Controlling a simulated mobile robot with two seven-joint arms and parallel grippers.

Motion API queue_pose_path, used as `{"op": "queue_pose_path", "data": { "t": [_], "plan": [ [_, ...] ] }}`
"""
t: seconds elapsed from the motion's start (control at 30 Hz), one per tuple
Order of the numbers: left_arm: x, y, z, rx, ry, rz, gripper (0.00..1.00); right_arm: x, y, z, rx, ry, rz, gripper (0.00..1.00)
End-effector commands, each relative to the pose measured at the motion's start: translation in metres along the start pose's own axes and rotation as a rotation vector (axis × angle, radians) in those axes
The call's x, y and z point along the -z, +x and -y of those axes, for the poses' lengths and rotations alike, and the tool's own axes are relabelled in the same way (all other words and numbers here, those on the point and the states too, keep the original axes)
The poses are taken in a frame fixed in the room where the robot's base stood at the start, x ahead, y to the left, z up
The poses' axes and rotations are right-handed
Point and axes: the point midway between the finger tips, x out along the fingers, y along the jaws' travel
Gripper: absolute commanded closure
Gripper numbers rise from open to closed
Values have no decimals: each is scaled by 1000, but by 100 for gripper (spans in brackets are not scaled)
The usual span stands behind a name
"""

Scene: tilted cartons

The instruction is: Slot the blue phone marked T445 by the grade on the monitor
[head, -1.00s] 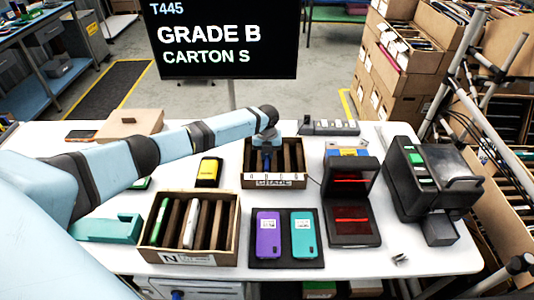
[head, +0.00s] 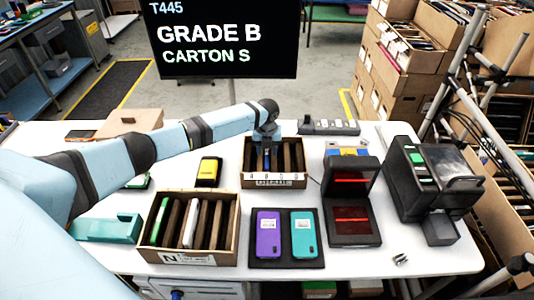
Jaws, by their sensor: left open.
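The monitor (head: 222,40) reads T445, GRADE B, CARTON S. My left gripper (head: 267,143) is open, pointing down just above the rear carton (head: 273,183). A narrow blue edge, apparently the blue phone (head: 267,158), stands in a left-of-middle slot of that carton, directly below the gripper. Its T445 mark is not legible here, and the gripper partly hides it. The slots carry small letter labels along the front, too small to read surely. My right gripper is not in view.
A front carton marked N (head: 189,258) holds a green and a white phone. A purple phone (head: 268,234) and a teal phone (head: 303,234) lie on a dark mat. A black red-lit device (head: 352,213) and a printer-like machine (head: 432,185) stand to the right.

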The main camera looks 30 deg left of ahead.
Motion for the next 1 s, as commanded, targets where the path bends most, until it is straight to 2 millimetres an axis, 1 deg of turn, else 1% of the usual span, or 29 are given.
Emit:
{"op": "queue_pose_path", "data": {
  "t": [0.1, 0.3, 0.4, 0.5, 0.67, 1.0],
  "plan": [
    [-2, -27, 0, 4, 2, 5, 54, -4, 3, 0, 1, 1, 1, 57],
    [-1, -73, 0, 3, 1, 5, 54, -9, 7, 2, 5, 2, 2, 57],
    [0, -92, 0, 3, 1, 4, 54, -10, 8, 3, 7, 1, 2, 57],
    [0, -105, 0, 3, 2, 3, 54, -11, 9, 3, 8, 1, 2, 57],
    [0, -116, 0, 1, 1, 1, 54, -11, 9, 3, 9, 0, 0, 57],
    [0, -121, 0, 1, 0, 1, 54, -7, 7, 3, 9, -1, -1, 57]
  ]
}}
